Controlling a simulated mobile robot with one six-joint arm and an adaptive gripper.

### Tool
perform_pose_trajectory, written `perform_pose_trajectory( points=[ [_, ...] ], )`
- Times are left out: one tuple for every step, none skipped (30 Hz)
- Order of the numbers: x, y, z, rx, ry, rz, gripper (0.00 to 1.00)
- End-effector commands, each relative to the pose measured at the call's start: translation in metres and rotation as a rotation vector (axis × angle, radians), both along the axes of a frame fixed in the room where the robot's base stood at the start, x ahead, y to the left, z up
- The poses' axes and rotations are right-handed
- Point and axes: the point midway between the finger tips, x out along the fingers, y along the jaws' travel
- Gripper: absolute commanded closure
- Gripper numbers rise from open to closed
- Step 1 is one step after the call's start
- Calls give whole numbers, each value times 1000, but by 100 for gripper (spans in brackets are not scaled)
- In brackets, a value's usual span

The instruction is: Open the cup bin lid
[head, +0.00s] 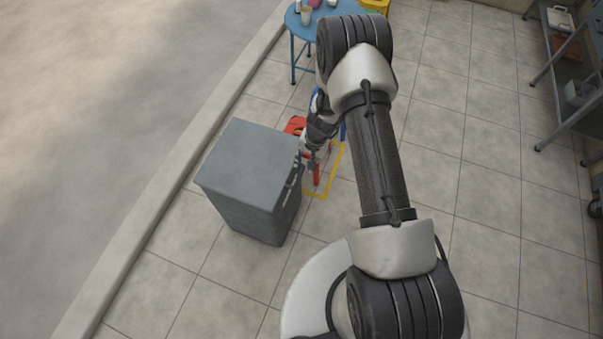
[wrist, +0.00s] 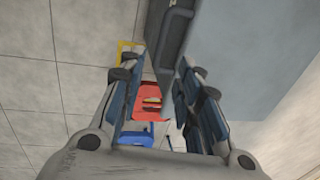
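The cup bin is a grey, boxy bin standing on the tiled floor, left of my arm in the head view. Its flat lid (head: 250,155) lies level on top and looks closed. My gripper (head: 309,160) is beside the bin's right side, close to the lid's edge. In the wrist view the lid (wrist: 245,50) fills the upper right, and a darker side of the bin (wrist: 172,35) runs down toward the gap between the fingers. My gripper (wrist: 158,90) is open there, with its fingers apart. I cannot tell whether either finger touches the bin.
A red object (wrist: 150,100) and a blue object (wrist: 140,136) are below the gripper. A yellow outline (head: 336,165) marks the floor beside the bin. A blue round table (head: 325,14) with cups stands behind. A metal shelf (head: 575,90) is at right. Floor left of the bin is clear.

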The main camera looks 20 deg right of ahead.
Motion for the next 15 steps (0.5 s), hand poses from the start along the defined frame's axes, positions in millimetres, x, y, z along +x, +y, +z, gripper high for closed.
perform_pose_trajectory(
  points=[
    [1, 2, -15, 0, 2, 2, 69],
    [1, 3, -22, 0, 2, 1, 69],
    [2, 5, -31, 0, 2, 0, 69],
    [3, 6, -36, 0, 2, 0, 69],
    [3, 6, -43, 0, 2, 1, 69],
    [4, 7, -50, 0, 2, 1, 69],
    [5, 8, -55, 0, 1, 1, 69],
    [5, 9, -60, 0, 1, 1, 69],
    [6, 10, -65, 0, 1, 1, 69],
    [7, 10, -69, 0, 0, 1, 69],
    [7, 11, -73, 0, 0, 1, 69],
    [8, 11, -77, 0, 0, 1, 69],
    [8, 12, -79, 0, 0, 1, 69],
    [8, 12, -81, 0, 0, 1, 69],
    [9, 13, -83, 0, 0, 1, 69]
  ],
)
